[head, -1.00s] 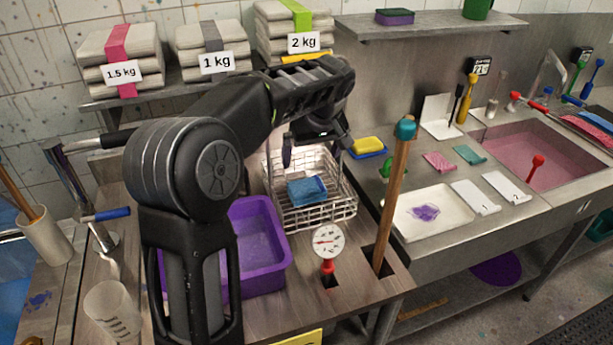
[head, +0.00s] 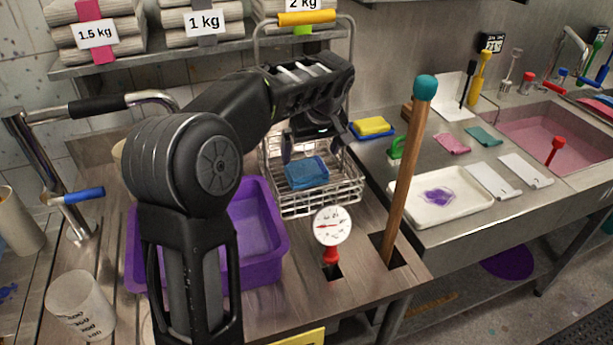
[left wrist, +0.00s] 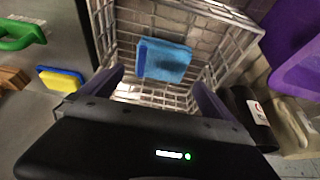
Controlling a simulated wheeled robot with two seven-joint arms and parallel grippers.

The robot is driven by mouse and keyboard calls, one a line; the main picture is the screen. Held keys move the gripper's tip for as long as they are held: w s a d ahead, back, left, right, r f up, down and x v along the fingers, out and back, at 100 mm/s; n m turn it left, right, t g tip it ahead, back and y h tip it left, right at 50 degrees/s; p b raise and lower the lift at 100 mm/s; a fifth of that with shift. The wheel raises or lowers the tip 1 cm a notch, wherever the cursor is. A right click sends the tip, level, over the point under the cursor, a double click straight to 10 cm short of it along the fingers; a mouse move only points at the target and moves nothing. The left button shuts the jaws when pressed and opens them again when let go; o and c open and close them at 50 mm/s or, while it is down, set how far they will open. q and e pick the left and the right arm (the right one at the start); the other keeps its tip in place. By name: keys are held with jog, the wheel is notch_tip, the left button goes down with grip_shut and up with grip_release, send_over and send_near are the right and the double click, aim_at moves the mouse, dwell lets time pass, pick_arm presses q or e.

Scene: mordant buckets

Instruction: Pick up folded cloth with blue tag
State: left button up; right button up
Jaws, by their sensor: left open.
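A folded blue cloth (head: 306,173) lies in a white wire basket (head: 318,208) on the wooden counter. My left gripper (head: 312,150) is open and empty, pointing down above the back of the basket. In the left wrist view its two fingers (left wrist: 158,84) stand apart, with the cloth ahead between their lines. My right gripper is not in view.
A purple tub (head: 262,235) stands left of the basket. A round dial gauge (head: 332,226) and a wooden stick with a teal knob (head: 410,160) rise in front and right. A yellow-and-blue sponge (head: 372,127) lies behind right. Weight-labelled cloth stacks (head: 97,35) fill the shelf above.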

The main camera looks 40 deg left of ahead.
aim_at(307, 167)
pick_arm(q)
jog(key=shift+x, duration=1.25)
jog(key=shift+p+x, duration=0.75)
jog(key=shift+x, duration=1.9)
jog(key=shift+s, duration=0.15)
jog(key=shift+c, duration=0.6)
jog(key=c, duration=1.2)
jog(key=shift+c, duration=0.2)
notch_tip(307, 167, up, 10)
jog(key=shift+r+b, duration=0.1)
jog(key=shift+b, duration=0.25)
